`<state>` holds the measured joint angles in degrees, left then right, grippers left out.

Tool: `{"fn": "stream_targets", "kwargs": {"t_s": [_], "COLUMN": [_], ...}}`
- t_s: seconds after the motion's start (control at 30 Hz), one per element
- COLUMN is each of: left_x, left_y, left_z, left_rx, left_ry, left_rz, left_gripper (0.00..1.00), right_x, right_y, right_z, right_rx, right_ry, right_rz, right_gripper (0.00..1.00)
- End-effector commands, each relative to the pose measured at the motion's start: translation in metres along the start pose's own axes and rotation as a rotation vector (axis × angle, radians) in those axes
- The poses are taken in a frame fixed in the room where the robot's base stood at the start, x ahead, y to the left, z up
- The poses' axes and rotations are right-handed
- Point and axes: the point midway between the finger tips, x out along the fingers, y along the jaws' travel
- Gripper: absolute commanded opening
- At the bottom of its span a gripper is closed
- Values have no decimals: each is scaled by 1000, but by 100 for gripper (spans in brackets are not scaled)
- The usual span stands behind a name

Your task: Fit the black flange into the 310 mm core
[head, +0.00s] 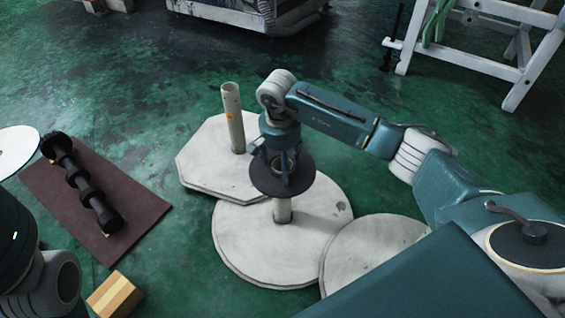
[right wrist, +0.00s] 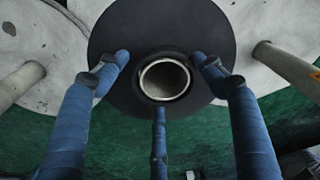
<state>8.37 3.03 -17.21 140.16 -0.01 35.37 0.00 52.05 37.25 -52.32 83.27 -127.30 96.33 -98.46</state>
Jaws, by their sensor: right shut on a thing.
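My right gripper (head: 286,170) points down and is shut on the black flange (head: 268,184), a flat round disc held level. The right wrist view shows the flange (right wrist: 215,30) with the fingers around its round central hub (right wrist: 165,79). Below the flange a short pale core (head: 283,211) stands upright on a round pale board (head: 240,245). The flange hides the core's top, so I cannot tell whether they touch. A taller pale core (head: 234,118) with an orange mark stands on an angular pale board (head: 205,165) behind. No length is readable on either core. My left gripper is out of view.
A small cardboard box (head: 115,296) sits at the bottom. Another round board (head: 375,250) is at right. A white trestle (head: 535,65) stands at the back right.

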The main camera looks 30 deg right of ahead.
Motion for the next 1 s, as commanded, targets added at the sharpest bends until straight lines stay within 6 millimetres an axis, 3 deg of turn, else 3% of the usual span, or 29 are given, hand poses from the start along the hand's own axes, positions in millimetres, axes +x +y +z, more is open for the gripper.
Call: {"fn": "stream_targets", "kwargs": {"t_s": [0.83,0.87,0.93,1.0], "left_x": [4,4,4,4], "left_y": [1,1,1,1], "left_z": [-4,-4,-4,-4], "left_rx": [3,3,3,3], "left_ry": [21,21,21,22], "left_rz": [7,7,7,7], "left_gripper": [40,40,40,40], "right_x": [10,10,10,10], "right_y": [0,0,0,0], "right_z": [1,1,1,1], "right_rx": [0,0,0,0], "right_ry": [1,1,1,1], "right_rz": [-1,-1,-1,-1], "right_gripper": [37,72,86,90]}}
